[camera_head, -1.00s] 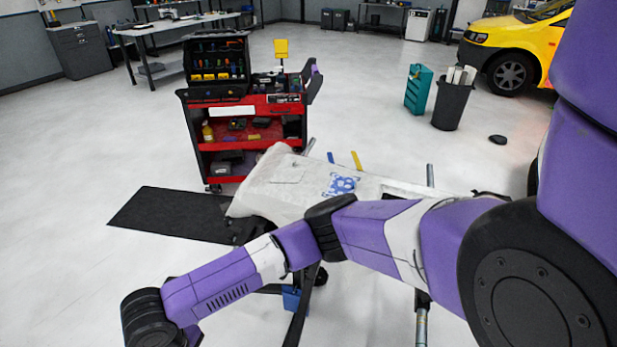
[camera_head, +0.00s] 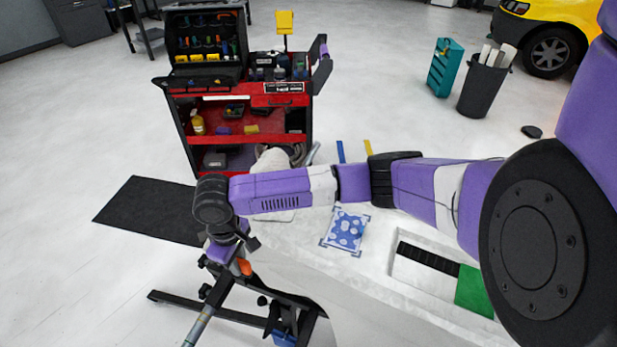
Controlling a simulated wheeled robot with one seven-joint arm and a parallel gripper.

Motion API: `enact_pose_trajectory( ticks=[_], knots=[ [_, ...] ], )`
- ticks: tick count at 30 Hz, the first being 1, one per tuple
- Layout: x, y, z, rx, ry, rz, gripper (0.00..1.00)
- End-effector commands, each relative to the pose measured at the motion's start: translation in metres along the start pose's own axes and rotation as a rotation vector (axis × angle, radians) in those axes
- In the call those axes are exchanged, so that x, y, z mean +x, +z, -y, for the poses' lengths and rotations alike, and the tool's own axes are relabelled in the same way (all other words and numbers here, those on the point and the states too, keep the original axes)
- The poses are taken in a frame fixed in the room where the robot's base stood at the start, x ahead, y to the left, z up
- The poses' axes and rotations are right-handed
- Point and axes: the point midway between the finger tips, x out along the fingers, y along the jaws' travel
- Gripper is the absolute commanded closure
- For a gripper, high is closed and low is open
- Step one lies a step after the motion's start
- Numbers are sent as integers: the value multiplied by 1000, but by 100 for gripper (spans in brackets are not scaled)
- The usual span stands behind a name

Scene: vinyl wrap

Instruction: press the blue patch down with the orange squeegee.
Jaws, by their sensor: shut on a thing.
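The blue patch (camera_head: 345,229) is a white-and-blue patterned square lying on the white panel (camera_head: 300,262), inside dark corner marks. My gripper (camera_head: 240,256) is at the panel's left end, well to the left of the patch and apart from it. It is shut on the orange squeegee (camera_head: 244,267), of which only a small orange part shows beside the panel's edge. The fingers are small and partly hidden by the wrist. My forearm crosses above the panel's far side, behind the patch.
A recess with a black strip (camera_head: 428,258) and a green piece (camera_head: 476,290) lies right of the patch. A stand (camera_head: 232,312) supports the panel. A red tool cart (camera_head: 246,120) stands behind, with a black mat (camera_head: 150,211) on the floor at left.

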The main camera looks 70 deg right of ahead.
Motion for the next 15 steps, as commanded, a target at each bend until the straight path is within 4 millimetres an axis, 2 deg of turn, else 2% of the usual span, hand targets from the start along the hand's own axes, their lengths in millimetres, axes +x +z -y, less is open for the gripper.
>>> enact_pose_trajectory(
  ticks=[1,6,11,15],
  knots=[
    [-6,6,-24,12,0,0,100],
    [-19,31,-93,17,1,2,100],
    [-31,64,-153,20,0,1,100],
    [-42,100,-201,24,0,2,100]
  ],
)
